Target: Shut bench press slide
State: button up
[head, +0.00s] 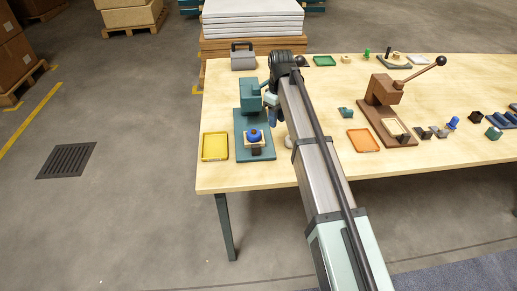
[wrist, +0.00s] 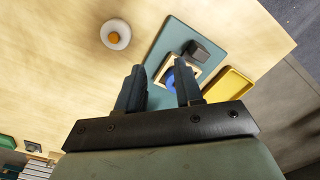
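The bench press (head: 251,97) is teal, with a flat teal base (head: 240,155), at the left of the table. Its pale slide (head: 247,145) sits at the front of the base, out from under the press head, carrying a blue round piece (head: 254,134). A dark block (head: 256,151) is at its front. In the wrist view, the slide, blue piece (wrist: 183,79), dark block (wrist: 207,50) and base (wrist: 178,35) show beyond my fingers. My gripper (wrist: 159,88) is open and empty, apart from the block. In the head view my gripper (head: 272,111) is beside the press.
A yellow tray (head: 215,146) lies left of the base. A white round piece with an orange centre (wrist: 115,36) stands on the table. A brown lever press (head: 383,92) and an orange tray (head: 363,140) are to the right. A grey box (head: 243,57) stands behind.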

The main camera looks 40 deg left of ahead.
jog(key=s+d+f, duration=0.1)
jog(key=s+d, duration=0.2)
jog(key=s+d+f+y, duration=0.1)
jog(key=s+d, duration=0.1)
jog(key=d, duration=0.1)
jog(key=s+d+f+y, duration=0.1)
jog(key=s+d, duration=0.2)
jog(key=d, duration=0.1)
jog(key=shift+s+f+n, duration=0.3)
jog(key=shift+n, duration=0.1)
jog(key=c, duration=0.6)
jog(key=s+n+y, duration=0.2)
jog(key=s, duration=0.1)
jog(key=s+d+n+y, duration=0.1)
jog(key=shift+s, duration=0.35)
grip_shut()
jog(key=n+t+y, duration=0.1)
jog(key=n+y, duration=0.1)
jog(key=n, duration=0.3)
send_near(253, 153)
jog(key=f, duration=0.1)
jog(key=s+f, duration=0.2)
jog(key=f, duration=0.1)
jog(key=shift+s+d, duration=0.25)
jog(key=shift+w+a+f, duration=0.1)
jog(key=shift+w+a, duration=0.65)
jog(key=shift+a, duration=0.1)
jog(key=shift+w+a, duration=0.65)
